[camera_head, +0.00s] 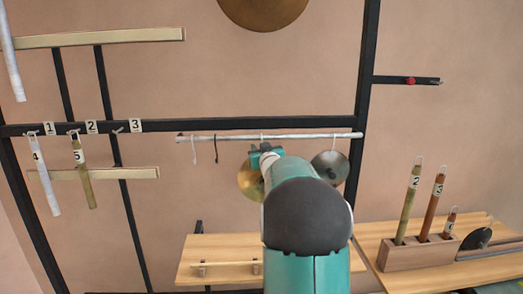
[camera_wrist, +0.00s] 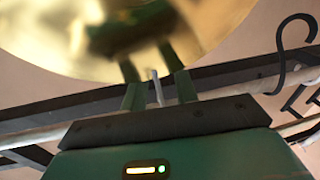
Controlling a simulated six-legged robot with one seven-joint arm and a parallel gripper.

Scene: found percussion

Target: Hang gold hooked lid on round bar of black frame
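The gold lid (camera_head: 250,181) is below the round bar (camera_head: 230,137) of the black frame (camera_head: 366,75), partly hidden behind my arm. In the wrist view the lid (camera_wrist: 70,30) fills the top and mirrors my gripper. A thin pale hook tip shows at the bar just above my gripper (camera_head: 263,153) in the head view; it seems to be over the bar, but the contact is too small to be sure. In the wrist view my gripper (camera_wrist: 155,75) has its fingers apart, with a thin pale stem (camera_wrist: 157,88) between them and a gap visible on each side.
A white hook (camera_head: 194,150) and a black S-hook (camera_head: 215,150) hang on the bar to the left. A grey disc (camera_head: 330,167) hangs to the right. A wooden shelf (camera_head: 220,247) is below. A block (camera_head: 420,252) holds several numbered tubes at right.

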